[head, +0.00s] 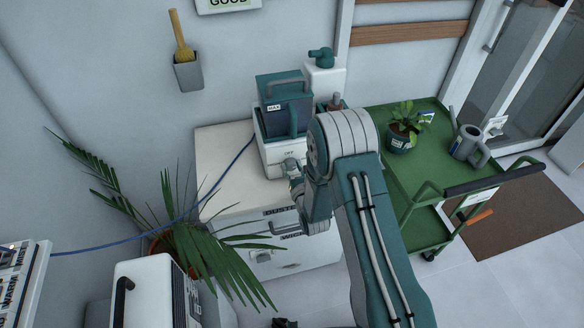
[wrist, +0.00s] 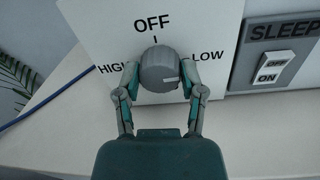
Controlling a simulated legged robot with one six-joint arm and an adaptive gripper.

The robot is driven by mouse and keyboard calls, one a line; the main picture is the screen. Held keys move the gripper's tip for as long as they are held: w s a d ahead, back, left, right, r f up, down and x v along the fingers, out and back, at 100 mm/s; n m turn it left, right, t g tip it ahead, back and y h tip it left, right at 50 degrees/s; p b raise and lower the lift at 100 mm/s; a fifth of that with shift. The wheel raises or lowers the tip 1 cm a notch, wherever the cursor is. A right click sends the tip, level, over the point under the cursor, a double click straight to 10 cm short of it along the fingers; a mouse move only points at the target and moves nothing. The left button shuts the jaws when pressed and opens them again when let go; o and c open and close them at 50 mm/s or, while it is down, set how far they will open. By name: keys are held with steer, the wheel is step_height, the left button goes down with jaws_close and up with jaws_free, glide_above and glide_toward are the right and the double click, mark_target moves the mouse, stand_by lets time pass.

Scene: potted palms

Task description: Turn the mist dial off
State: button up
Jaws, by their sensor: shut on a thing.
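The mist dial (wrist: 158,66) is a round grey knob on a white panel (wrist: 98,34) marked OFF at the top, HIGH at the left and LOW at the right. A short pale mark on the knob lies on its right side, towards LOW. My gripper (wrist: 159,76) is shut on the dial, one finger on each side of it. In the head view, the white base (head: 273,160) carries a teal tank (head: 283,90) marked MAX and stands on a pale cabinet. My gripper (head: 293,172) is at its front, and the dial is hard to make out there.
Right of the panel is a SLEEP plate (wrist: 284,32) with an ON/OFF switch (wrist: 274,68). A blue cord (head: 205,200) runs left from the base. A potted palm (head: 180,235) stands at the left, and a green cart (head: 425,180) with a plant stands at the right.

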steer(key=shift+s+f, duration=0.2)
steer(key=shift+f, duration=0.1)
steer(key=o, duration=0.9)
steer(key=shift+o, duration=1.2)
steer(key=shift+w, duration=0.1)
steer(key=shift+r, duration=0.1)
steer(key=v, duration=0.7)
